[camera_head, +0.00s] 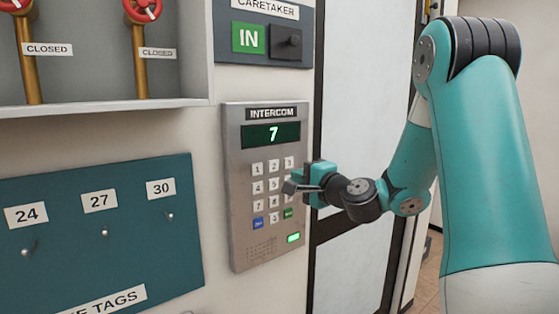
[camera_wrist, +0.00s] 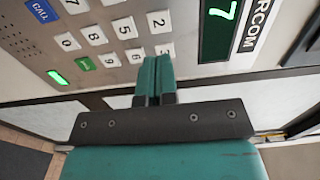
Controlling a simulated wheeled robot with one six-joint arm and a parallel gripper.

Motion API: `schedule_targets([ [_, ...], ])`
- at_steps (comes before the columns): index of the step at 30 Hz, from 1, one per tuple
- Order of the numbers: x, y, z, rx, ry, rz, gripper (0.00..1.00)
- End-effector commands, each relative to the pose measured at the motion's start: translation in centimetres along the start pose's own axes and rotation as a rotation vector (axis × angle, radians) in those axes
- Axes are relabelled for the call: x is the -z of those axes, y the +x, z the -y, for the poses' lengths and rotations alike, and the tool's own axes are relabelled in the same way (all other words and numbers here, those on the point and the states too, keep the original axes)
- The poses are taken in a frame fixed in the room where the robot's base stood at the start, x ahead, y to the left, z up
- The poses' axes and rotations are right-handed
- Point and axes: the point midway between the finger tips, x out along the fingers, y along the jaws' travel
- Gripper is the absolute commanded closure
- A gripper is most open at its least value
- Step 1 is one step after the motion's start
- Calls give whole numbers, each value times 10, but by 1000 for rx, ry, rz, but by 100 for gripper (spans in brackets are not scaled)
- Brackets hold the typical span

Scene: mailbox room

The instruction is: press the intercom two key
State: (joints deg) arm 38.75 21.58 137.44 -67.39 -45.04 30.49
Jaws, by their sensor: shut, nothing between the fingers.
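The intercom (camera_head: 237,190) is a grey metal panel on the wall with a green-on-black display (camera_head: 271,134) reading 7. Its two key (camera_head: 273,166) is a small white square in the middle of the top key row. In the wrist view the panel is turned sideways, and the two key (camera_wrist: 158,21) shows unobstructed above the fingertips. My gripper (camera_head: 290,187) is shut and empty in front of the right side of the keypad, covering part of it. In the wrist view my gripper's tips (camera_wrist: 152,60) appear close to the three key (camera_wrist: 165,48) and six key (camera_wrist: 135,55). I cannot tell whether they touch the panel.
A caretaker panel (camera_head: 292,62) with a dark switch is above the intercom. A teal tag board (camera_head: 75,250) with hooks is at lower left. Red valves (camera_head: 142,10) on brass pipes stand in a recess at upper left. A dark door frame (camera_head: 365,225) lies to the right.

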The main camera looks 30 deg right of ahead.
Motion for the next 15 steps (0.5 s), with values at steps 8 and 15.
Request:
schedule_targets([
  [8,-1,57,6,-1,1,2,100],
  [15,0,80,3,0,0,1,100],
])
